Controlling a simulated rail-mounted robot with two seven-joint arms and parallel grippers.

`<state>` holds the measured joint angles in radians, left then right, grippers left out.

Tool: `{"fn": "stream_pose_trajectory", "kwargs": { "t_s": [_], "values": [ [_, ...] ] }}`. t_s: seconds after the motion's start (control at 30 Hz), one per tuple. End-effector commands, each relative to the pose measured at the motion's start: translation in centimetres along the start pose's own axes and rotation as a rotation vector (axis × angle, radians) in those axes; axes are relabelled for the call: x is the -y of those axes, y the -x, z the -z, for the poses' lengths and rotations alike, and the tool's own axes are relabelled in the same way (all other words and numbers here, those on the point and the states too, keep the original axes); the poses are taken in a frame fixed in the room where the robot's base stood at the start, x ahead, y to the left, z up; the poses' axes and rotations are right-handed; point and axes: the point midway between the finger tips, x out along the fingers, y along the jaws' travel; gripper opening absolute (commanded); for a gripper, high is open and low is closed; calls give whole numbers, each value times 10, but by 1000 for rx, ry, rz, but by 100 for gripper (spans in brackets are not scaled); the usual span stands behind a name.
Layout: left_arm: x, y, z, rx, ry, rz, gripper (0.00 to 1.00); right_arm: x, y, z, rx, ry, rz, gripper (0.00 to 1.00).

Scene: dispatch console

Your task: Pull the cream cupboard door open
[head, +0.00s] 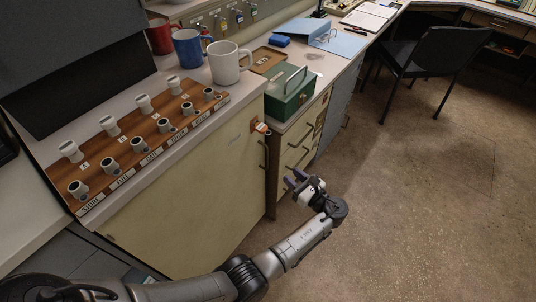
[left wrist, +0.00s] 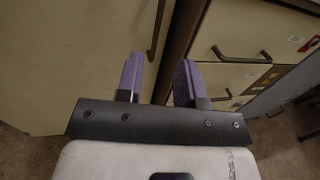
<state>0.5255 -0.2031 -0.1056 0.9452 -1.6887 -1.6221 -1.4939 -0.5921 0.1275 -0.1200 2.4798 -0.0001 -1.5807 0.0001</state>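The cream cupboard door (head: 190,200) is shut in the front of the console, below the counter. Its dark vertical bar handle (head: 265,155) is near the door's right edge. My left gripper (head: 296,181) is open and empty, a little to the right of and below the handle in the head view. In the left wrist view the two purple fingers (left wrist: 159,72) stand apart. The handle (left wrist: 156,30) shows beyond them, between their lines, on the cream door (left wrist: 75,60). It does not appear to be touched. My right gripper is not in view.
Cream drawers (head: 298,150) with handles adjoin the door on the right. A wooden lever panel (head: 150,140), mugs (head: 226,62) and a green cash box (head: 290,95) stand on the counter. A black chair (head: 440,55) is farther back. The floor (head: 420,200) at right is clear.

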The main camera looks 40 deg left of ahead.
Motion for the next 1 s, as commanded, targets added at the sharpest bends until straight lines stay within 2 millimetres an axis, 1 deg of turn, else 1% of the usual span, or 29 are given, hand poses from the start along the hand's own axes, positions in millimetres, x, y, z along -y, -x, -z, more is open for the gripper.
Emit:
{"fn": "stream_pose_trajectory", "kwargs": {
  "t_s": [0.17, 0.4, 0.6, 0.8, 1.0],
  "values": [
    [-1, -30, 4, 1, 1, -3, 35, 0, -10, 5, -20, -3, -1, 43],
    [-1, -76, 4, 1, 2, -3, 35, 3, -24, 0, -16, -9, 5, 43],
    [-1, -105, 3, 1, 2, -2, 35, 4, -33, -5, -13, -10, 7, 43],
    [-1, -122, 2, 0, 3, -1, 35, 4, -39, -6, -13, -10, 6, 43],
    [0, -128, 1, -1, 2, -1, 35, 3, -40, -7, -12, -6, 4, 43]
  ]
}}
